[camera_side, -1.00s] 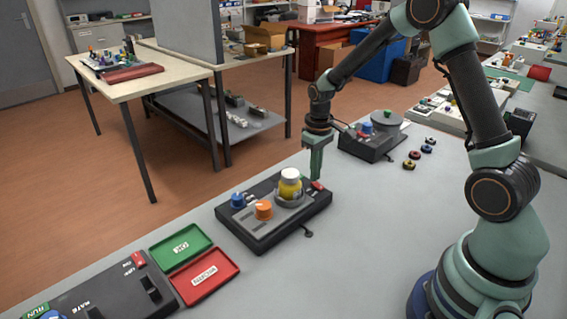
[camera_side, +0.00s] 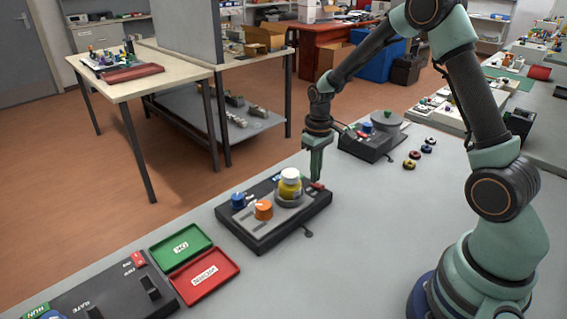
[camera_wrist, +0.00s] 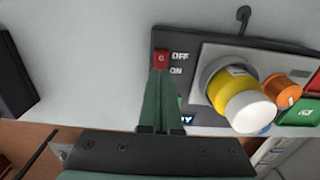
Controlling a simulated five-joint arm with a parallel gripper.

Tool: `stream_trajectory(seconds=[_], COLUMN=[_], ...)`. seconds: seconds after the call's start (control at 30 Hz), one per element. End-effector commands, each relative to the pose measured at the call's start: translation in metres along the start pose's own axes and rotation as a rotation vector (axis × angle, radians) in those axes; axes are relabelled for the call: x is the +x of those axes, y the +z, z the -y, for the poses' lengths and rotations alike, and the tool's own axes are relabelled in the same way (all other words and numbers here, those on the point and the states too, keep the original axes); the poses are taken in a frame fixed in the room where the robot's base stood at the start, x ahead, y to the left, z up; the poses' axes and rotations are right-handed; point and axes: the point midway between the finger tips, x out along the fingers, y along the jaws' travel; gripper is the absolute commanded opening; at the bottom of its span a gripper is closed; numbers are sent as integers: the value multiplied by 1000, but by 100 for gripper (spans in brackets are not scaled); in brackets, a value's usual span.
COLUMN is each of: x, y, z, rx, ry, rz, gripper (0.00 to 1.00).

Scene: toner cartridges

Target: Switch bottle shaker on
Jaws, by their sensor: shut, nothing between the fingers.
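The bottle shaker (camera_side: 258,228) is a dark box on the grey table in the side view. A yellow bottle (camera_side: 289,190) with a white cap stands in its holder, beside an orange knob (camera_side: 263,209) and a blue knob (camera_side: 238,200). Its red switch (camera_wrist: 161,58) has OFF printed at its upper right and ON at its lower right in the wrist view. My gripper (camera_side: 315,177) is shut and empty, pointing down at the switch end of the box. In the wrist view my fingertips (camera_wrist: 163,76) are right at the switch's lower edge; contact is unclear.
A second dark device (camera_side: 366,148) stands behind my gripper, with several small rings (camera_side: 420,152) to its right. A green tray (camera_side: 181,247), a red tray (camera_side: 204,274) and a control box (camera_side: 115,288) lie at the front left. The table to the right is clear.

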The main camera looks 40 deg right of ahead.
Motion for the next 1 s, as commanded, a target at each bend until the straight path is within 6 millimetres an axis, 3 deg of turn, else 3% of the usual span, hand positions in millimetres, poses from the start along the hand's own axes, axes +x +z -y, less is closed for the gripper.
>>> stream_trajectory(seconds=[0.7,1.0], x=[-54,-64], y=[-1,0], z=[0,0], rx=[0,0], ry=[1,0], rz=[-3,-1], gripper=[0,0])
